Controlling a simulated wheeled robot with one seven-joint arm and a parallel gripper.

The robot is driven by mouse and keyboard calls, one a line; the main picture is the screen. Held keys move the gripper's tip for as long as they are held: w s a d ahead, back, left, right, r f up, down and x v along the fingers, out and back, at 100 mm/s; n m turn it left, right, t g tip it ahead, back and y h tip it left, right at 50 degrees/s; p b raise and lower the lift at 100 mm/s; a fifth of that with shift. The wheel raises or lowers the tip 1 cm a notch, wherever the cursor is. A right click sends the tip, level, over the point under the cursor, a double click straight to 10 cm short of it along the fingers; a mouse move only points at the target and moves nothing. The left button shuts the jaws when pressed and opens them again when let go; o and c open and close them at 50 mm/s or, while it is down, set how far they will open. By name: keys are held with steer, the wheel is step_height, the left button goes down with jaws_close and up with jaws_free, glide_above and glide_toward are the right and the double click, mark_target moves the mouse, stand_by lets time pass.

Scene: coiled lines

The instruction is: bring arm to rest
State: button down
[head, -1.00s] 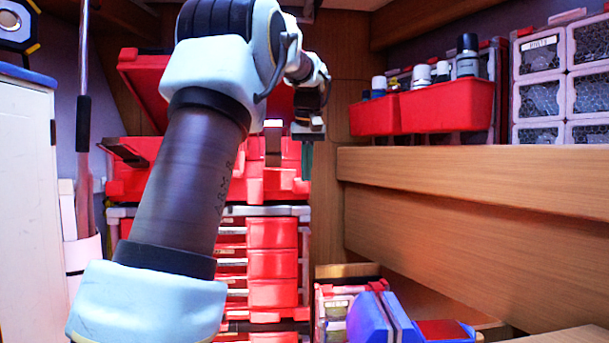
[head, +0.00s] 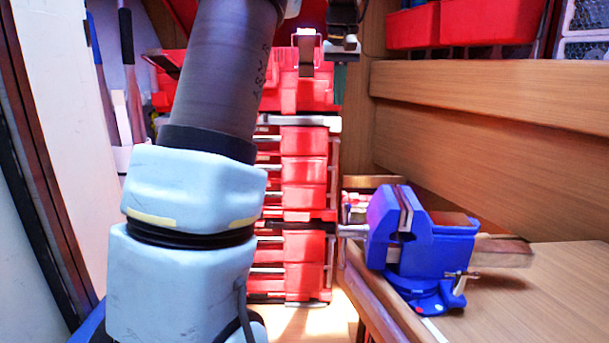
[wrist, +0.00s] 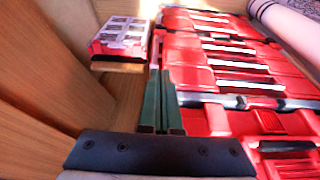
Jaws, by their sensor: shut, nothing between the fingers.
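My gripper (head: 340,76) is at the top middle of the head view, at the end of my arm. Only its lower part shows there, with green fingers pointing down in front of the wood panel. In the wrist view, the green fingers (wrist: 161,90) lie side by side, closed together with nothing between them. They appear clear of the red drawers and the wood. The upper part of my arm is cut off by the top of the head view.
A blue vise (head: 425,240) stands on the wooden bench (head: 545,290) at right. Red drawer units (head: 303,170) stand behind my arm. Red bins (head: 490,22) sit on the ledge at upper right. A white panel (head: 55,130) is at left. Some floor is clear between drawers and bench.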

steer(key=s+a+f+g, duration=0.1)
steer(key=s+a+f, duration=0.35)
steer(key=f, duration=0.35)
steer(key=s+a+f, duration=0.4)
steer(key=s+f, duration=0.1)
steer(key=f, duration=0.2)
steer(key=s+a+f, duration=0.3)
steer(key=s+f, duration=0.3)
steer(key=s, duration=0.2)
steer(key=s+a+f+m, duration=0.1)
steer(key=s+a+f, duration=0.2)
steer(key=s+f, duration=0.3)
steer(key=shift+s+a+f+g, duration=0.25)
steer(key=shift+s+g, duration=0.05)
steer(key=shift+s, duration=0.8)
steer(key=shift+a, duration=0.2)
